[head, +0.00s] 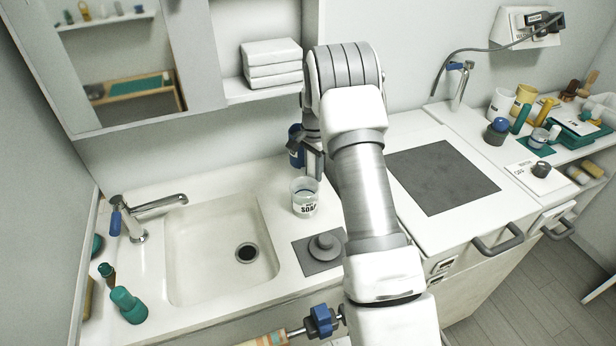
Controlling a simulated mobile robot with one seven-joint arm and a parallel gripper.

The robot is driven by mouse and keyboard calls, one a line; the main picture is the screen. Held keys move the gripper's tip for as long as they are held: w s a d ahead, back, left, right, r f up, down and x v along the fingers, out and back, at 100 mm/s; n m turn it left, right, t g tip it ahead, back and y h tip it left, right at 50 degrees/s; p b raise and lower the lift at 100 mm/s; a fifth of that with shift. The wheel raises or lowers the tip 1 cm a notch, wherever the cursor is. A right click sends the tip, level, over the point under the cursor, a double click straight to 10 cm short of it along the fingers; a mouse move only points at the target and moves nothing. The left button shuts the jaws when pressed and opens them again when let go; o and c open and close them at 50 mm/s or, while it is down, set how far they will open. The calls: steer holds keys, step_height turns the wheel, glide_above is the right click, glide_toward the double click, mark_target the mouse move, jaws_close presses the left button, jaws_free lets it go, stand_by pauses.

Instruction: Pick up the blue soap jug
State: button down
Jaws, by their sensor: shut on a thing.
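The blue soap jug (295,148) shows in the head view as a dark blue shape at the back of the counter, right of the sink. My arm and gripper hide much of it. My gripper (306,157) is at the jug's right side and shut on it. The fingertips are small and partly hidden. I cannot tell whether the jug's base touches the counter. A clear container marked SOAP (305,198) stands just in front of the jug and gripper.
The sink (215,250) with its tap (150,205) is at left. A grey mat (308,262) with a round grey piece lies in front of the clear container. A shelf with folded white cloths (271,64) hangs above. A dark hob plate (442,177) is at right.

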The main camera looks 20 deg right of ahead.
steer(key=s+d+r, duration=0.6)
steer(key=s+d, duration=0.1)
stand_by(0.3)
steer(key=shift+s, duration=0.15)
